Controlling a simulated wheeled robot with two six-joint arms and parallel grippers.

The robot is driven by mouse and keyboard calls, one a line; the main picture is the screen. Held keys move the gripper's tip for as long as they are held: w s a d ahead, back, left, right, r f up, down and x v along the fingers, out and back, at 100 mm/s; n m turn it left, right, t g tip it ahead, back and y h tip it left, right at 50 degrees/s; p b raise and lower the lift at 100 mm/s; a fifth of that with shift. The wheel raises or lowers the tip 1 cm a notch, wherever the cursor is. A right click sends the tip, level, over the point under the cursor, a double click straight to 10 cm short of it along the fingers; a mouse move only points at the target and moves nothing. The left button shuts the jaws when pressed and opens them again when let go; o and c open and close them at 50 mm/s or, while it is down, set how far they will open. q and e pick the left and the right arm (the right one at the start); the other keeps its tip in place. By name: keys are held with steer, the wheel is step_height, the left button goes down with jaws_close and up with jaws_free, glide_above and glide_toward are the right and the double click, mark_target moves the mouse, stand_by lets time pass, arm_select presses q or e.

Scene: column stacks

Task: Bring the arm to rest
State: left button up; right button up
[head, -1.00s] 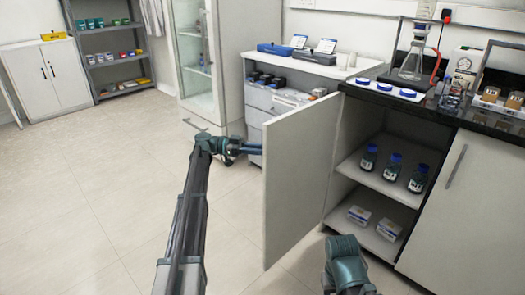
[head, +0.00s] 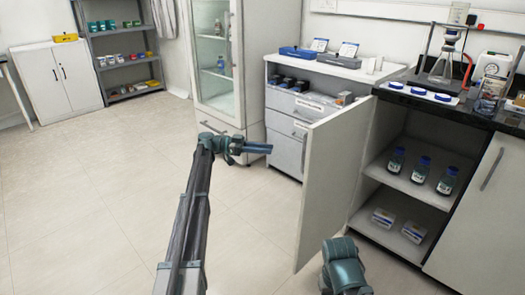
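My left arm reaches up from the bottom of the head view, and its gripper (head: 258,148) points right over open floor, in front of the grey drawer unit. It looks empty; the fingers show edge-on, so I cannot tell whether they are open or shut. Only a teal link of my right arm shows at the bottom, and its gripper is out of view. The white cabinet door (head: 333,180) stands open to the right of my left gripper, apart from it in the picture.
The open cabinet holds dark bottles with blue caps (head: 421,170) on its upper shelf and small boxes (head: 383,218) below. The black counter (head: 440,103) carries a flask stand. A drawer unit (head: 285,140) and glass-door cabinet (head: 217,60) stand behind. The floor at left is clear.

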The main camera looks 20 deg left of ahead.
arm_select(q)
steer(key=shift+d, duration=0.1)
steer(key=s+d+f+n+g+y, duration=0.1)
steer(key=s+d+f+n+y, duration=0.6)
steer(key=s+d+f, duration=0.6)
steer(key=s+a+f+n+y, duration=0.2)
steer(key=s+f+n+y, duration=0.25)
steer(key=s, duration=0.55)
steer(key=s+a+f+n+y, duration=0.35)
steer(key=s+n+y, duration=0.2)
steer(key=s, duration=0.45)
steer(key=s+d+m+y, duration=0.2)
steer(key=s+d+m, duration=0.25)
steer(key=d, duration=0.55)
step_height(320, 180, up, 36)
steer(key=p, duration=3.6)
steer(key=shift+s+d+n+g+p, duration=0.35)
steer(key=shift+s+d+g+p, duration=0.05)
steer(key=shift+f, duration=0.1)
